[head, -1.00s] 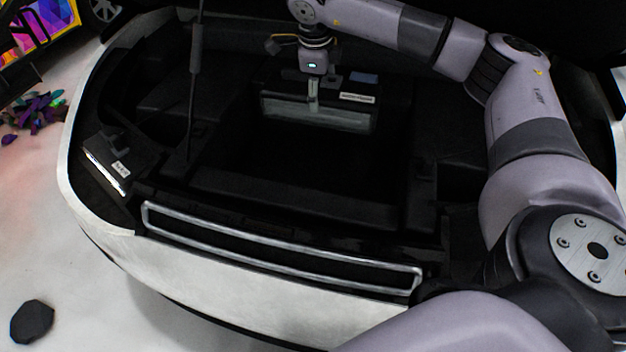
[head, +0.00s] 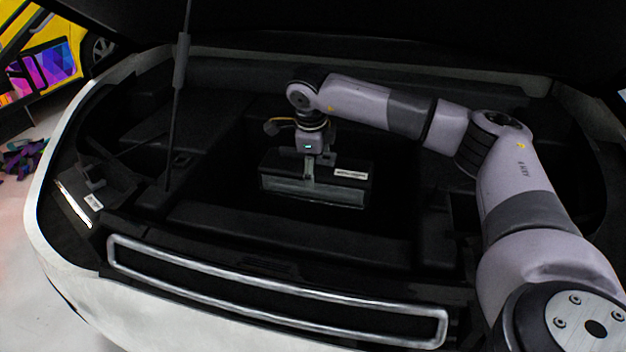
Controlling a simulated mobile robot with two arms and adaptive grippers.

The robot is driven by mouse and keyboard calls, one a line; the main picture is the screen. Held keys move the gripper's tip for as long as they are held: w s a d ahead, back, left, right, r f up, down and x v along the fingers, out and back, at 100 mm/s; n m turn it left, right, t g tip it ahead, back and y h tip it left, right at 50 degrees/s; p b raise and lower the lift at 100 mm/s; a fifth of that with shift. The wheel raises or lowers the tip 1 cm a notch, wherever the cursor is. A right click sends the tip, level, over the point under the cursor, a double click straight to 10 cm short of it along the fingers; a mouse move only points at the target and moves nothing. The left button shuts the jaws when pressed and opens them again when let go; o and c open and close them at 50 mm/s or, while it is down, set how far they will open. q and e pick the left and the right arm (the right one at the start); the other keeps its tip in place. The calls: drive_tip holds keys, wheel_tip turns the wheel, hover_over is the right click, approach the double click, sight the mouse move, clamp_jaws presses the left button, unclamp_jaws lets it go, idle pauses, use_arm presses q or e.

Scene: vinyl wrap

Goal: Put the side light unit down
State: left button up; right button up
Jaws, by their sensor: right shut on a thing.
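The side light unit (head: 345,188) is a dark box with a pale, clear front strip and a white label. It hangs in my right gripper (head: 309,170), which is shut on its top edge. The unit is over the dark well of the open car compartment, near the middle of the head view. I cannot tell whether its underside touches the floor of the well. A similar light unit (head: 105,186) with a white label lies at the left side of the compartment. My left gripper is not in view.
The car's white body edge (head: 58,255) surrounds the compartment. A silver-framed bar (head: 280,292) runs along the front. A thin strut (head: 176,120) rises at left. The raised lid (head: 400,25) is overhead. A yellow car (head: 35,75) and dark scraps (head: 22,157) are beyond.

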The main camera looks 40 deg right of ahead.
wheel_tip(320, 180, down, 16)
drive_tip(key=shift+w+f+b, duration=0.1)
drive_tip(key=shift+b, duration=0.65)
drive_tip(key=shift+f, duration=0.35)
drive_tip(key=o, duration=1.5)
drive_tip(key=shift+f, duration=0.2)
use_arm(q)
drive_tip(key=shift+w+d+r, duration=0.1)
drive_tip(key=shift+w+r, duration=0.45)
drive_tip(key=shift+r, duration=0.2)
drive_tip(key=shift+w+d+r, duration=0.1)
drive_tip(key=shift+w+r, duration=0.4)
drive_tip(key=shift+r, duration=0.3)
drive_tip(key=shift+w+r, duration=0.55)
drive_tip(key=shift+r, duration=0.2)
use_arm(e)
drive_tip(key=o, duration=0.5)
drive_tip(key=shift+c, duration=0.2)
drive_tip(key=shift+r, duration=0.1)
